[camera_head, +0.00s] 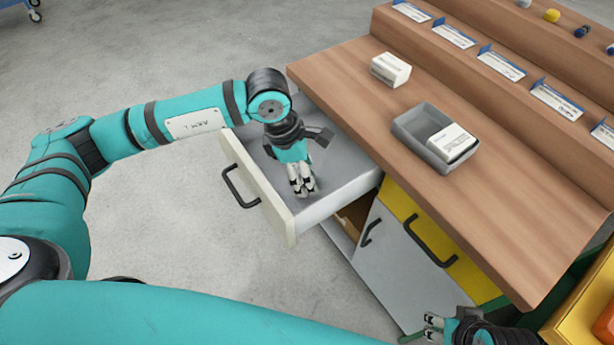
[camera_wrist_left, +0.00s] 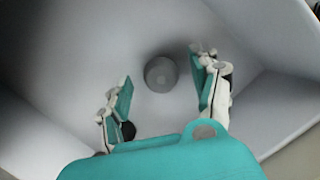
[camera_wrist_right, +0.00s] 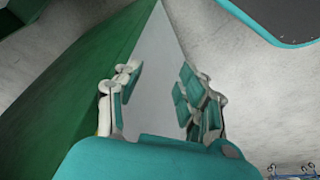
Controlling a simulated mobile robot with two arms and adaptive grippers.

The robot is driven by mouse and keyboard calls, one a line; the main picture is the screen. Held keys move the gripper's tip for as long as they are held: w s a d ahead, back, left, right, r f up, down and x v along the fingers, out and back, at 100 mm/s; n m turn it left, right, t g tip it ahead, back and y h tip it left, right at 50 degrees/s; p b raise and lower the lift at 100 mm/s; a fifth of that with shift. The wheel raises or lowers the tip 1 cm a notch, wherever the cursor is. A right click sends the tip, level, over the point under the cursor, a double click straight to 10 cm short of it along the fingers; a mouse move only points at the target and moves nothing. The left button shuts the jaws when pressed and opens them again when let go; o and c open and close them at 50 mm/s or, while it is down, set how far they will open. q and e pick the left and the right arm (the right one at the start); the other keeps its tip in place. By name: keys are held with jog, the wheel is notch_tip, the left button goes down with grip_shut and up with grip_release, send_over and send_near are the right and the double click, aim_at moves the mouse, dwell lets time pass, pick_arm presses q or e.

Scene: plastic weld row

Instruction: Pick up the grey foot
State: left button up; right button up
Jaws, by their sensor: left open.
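The grey foot (camera_wrist_left: 160,73) is a small round grey piece lying on the floor of the open drawer (camera_head: 340,203). It shows in the left wrist view, just beyond and between my fingertips; in the head view my gripper and the drawer hide it. My left gripper (camera_head: 302,186) points down into the drawer with its fingers spread apart and nothing between them. I cannot tell the exact height of the fingertips above the foot. My right gripper (camera_head: 434,325) is low at the front of the bench, open and empty in the right wrist view (camera_wrist_right: 158,90).
The drawer walls stand close around my left gripper. On the wooden benchtop (camera_head: 510,220) are a white box (camera_head: 390,69) and a grey tray (camera_head: 413,146) holding another white box (camera_head: 452,141). A yellow drawer front (camera_head: 425,240) is near my right gripper.

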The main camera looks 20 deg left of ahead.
pick_arm(q)
jog(key=c, duration=1)
